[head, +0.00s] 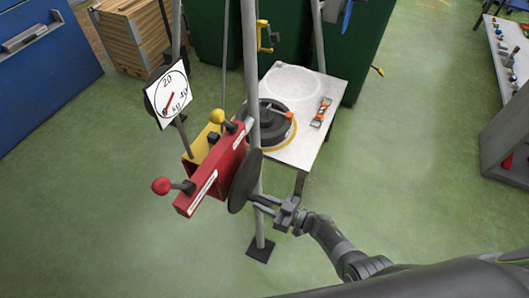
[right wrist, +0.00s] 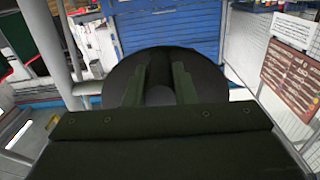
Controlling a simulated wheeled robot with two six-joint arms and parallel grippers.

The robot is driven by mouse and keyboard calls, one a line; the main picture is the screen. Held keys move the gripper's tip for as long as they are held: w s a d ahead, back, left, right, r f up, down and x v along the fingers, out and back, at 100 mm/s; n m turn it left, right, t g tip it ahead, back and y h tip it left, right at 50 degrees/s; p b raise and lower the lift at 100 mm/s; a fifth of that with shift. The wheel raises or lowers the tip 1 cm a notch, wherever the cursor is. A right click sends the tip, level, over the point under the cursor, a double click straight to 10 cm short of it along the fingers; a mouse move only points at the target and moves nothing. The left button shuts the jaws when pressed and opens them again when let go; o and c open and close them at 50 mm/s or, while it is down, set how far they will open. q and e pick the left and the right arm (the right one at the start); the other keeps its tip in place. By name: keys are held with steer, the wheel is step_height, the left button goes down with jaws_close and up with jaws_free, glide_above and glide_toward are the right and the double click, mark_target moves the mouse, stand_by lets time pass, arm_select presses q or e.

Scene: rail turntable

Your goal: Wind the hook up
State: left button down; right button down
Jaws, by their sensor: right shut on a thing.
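The yellow hook (head: 264,38) hangs near the top of the head view, in front of the green cabinet and above the white table. A red control box (head: 212,172) with a red-knobbed lever (head: 162,186) and a yellow-knobbed lever (head: 217,117) is mounted at the frame's leg. A dark round wheel (head: 243,182) stands on its right side. My right gripper (head: 256,203) is shut on the wheel's middle part; its fingers hide exactly what they hold. In the right wrist view the wheel (right wrist: 205,75) fills the space beyond the fingers (right wrist: 158,88). My left gripper is not in view.
A dial (head: 167,95) marked in kg stands beside the box. The white table (head: 300,150) bears a dark round stack (head: 268,122) and an orange-ended tool (head: 321,113). A grey frame leg (head: 252,80) stands close to the wheel. Green floor is clear at lower left.

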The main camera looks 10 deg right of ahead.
steer(key=shift+s+a+f, duration=0.1)
steer(key=shift+s+f, duration=0.05)
steer(key=shift+s, duration=0.15)
steer(key=shift+s+a+r+m+p, duration=0.2)
steer(key=shift+s+m+p, duration=0.1)
steer(key=shift+m+p, duration=0.2)
steer(key=shift+s+a+r+m+p, duration=0.1)
steer(key=shift+s+a+m+p, duration=0.1)
steer(key=shift+s+m+p, duration=0.3)
steer(key=shift+s+a+m, duration=0.25)
steer(key=shift+a+m, duration=0.05)
steer(key=shift+m, duration=0.5)
steer(key=c, duration=1)
jaws_free()
steer(key=shift+r, duration=0.1)
steer(key=shift+w, duration=0.1)
